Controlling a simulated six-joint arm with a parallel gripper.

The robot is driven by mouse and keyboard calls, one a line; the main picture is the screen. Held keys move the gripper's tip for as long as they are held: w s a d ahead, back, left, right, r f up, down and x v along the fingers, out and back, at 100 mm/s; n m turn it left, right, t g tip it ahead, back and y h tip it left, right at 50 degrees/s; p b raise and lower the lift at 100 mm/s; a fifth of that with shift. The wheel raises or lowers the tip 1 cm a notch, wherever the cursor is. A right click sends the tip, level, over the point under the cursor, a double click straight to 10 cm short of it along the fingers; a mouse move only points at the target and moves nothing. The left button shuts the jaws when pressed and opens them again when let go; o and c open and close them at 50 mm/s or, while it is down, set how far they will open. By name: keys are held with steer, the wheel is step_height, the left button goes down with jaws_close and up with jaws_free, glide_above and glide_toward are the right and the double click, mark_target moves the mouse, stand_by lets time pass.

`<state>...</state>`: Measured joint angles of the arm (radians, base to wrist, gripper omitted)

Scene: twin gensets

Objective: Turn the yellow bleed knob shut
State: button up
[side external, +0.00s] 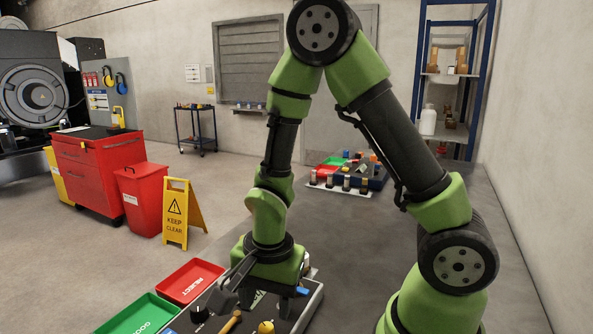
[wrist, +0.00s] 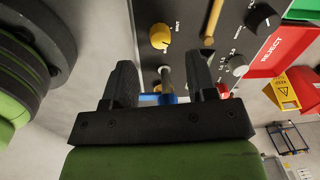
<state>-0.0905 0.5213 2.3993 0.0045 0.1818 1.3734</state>
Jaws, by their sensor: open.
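The yellow bleed knob (wrist: 160,37) is on the dark panel (wrist: 187,14) in the wrist view, just beyond and between my fingertips. It also shows at the bottom edge of the side view (side external: 266,327), partly cut off. My gripper (wrist: 160,60) is open, with its two dark fingers apart and nothing gripped. In the side view my gripper (side external: 256,298) hangs low over the panel. I cannot tell its exact height above the knob. A pale metal rod with a blue part (wrist: 166,97) shows between the fingers, partly hidden by the gripper body.
Near the yellow knob are a wooden-coloured handle (wrist: 211,22), a black knob (wrist: 263,18) and a grey knob (wrist: 236,66). A red part (wrist: 222,90) shows beside the right finger. A red REJECT tray (side external: 190,281) and green GOOD tray (side external: 139,315) lie left of the panel.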

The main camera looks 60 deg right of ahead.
step_height(320, 180, up, 5)
step_height(320, 180, up, 7)
steer(key=n+t, duration=0.2)
steer(key=n, duration=0.2)
glide_above(270, 328)
steer(key=s, duration=0.1)
steer(key=s+a+r+n+t+y, duration=0.1)
steer(key=s+r+n+t+y, duration=0.1)
steer(key=r+n, duration=0.6)
steer(key=shift+s+r+t, duration=0.7)
steer(key=shift+s+r, duration=0.15)
steer(key=shift+s, duration=0.3)
